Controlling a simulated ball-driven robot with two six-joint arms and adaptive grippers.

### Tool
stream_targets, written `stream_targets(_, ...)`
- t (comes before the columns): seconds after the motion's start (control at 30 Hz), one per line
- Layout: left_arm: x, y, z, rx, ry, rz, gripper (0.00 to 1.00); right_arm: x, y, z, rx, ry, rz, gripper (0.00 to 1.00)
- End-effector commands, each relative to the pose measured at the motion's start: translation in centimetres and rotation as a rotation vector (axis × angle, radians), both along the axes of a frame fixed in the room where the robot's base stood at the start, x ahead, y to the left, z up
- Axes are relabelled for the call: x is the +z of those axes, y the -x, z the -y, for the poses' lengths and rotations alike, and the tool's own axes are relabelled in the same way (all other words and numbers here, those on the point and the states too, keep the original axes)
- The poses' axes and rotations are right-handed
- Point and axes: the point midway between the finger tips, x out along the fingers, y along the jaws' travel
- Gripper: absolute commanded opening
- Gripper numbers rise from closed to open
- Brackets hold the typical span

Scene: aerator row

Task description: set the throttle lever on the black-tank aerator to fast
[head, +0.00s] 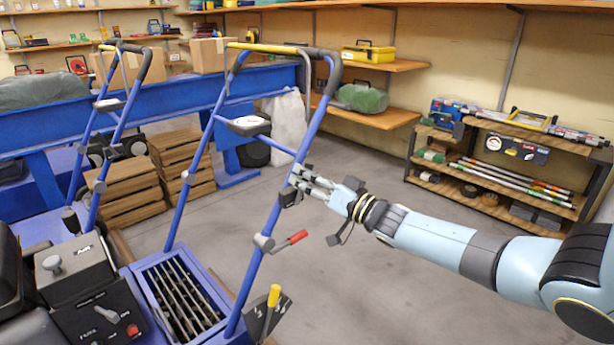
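The nearest aerator has a blue tube handle (275,210) with a black and yellow top bar. Black engine parts (75,295) show at the lower left; I cannot tell for sure which part is its tank. A red-gripped lever (291,241) sits on a grey clamp on the handle's right upright. A yellow-gripped lever (273,296) stands lower, by a dark plate. My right gripper (296,184) is at the right upright, above the red lever, by a small dark block (289,197). Its finger gap is unclear, and I cannot identify the throttle lever. My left gripper is not in view.
A second blue-handled aerator (118,120) stands to the left, near stacked wooden crates (133,190). A blue bench rail (180,100) runs behind. A low shelf (500,180) with rods stands at the right. The grey floor between is clear.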

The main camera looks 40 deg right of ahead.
Motion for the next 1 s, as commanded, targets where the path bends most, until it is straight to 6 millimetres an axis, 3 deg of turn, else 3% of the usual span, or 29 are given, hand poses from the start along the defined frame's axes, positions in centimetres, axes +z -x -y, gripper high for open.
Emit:
stream_targets(0.4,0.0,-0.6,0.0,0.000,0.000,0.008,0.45,0.1,0.6,0.2,0.001,0.002,0.003,0.42)
stream_targets(0.8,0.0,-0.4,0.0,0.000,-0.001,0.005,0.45,-1.3,8.6,2.0,0.001,0.001,0.001,0.42)
stream_targets(1.0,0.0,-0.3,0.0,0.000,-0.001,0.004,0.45,-1.7,11.0,2.5,0.000,0.000,0.002,0.42)
